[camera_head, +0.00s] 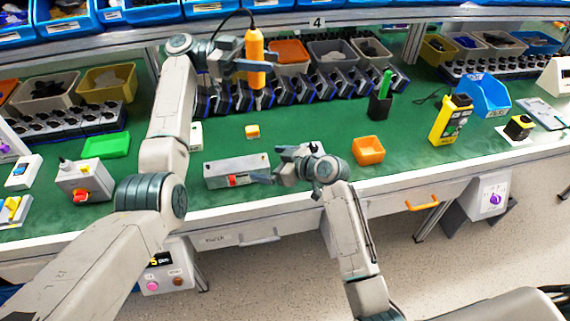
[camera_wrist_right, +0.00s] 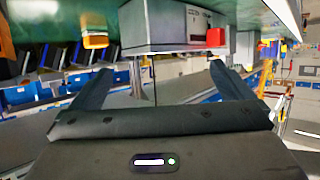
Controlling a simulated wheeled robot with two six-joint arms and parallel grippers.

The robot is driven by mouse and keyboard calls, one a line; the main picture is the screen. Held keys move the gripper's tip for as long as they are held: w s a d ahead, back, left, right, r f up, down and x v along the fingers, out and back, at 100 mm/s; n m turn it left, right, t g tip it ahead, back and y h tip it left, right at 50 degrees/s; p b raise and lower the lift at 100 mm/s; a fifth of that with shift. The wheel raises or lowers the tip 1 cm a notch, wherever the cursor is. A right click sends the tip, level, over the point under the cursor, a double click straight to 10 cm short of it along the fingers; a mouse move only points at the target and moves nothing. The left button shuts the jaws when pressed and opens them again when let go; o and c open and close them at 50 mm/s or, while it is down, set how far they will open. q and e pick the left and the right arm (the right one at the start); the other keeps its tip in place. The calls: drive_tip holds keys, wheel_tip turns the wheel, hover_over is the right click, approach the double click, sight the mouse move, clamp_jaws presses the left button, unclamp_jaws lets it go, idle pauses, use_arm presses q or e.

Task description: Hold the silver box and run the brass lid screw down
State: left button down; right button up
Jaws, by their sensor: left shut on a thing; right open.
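The silver box (camera_head: 222,172), a long grey box with a red part on its front, lies on the green bench near the front edge. It also shows in the right wrist view (camera_wrist_right: 160,22), beyond the fingers. My right gripper (camera_head: 268,166) is open at the box's right end; its fingers (camera_wrist_right: 165,88) have nothing between them in the wrist view. My left gripper (camera_head: 247,56) is shut on an orange corded power tool (camera_head: 255,50), held upright above the back of the bench. I cannot make out the brass lid screw.
A small yellow-orange block (camera_head: 252,131) lies behind the box. A row of dark holders (camera_head: 300,92) lines the back.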

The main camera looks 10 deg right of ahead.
sight(252, 160)
drive_tip(key=shift+x, duration=2.35)
drive_tip(key=c, duration=1.9)
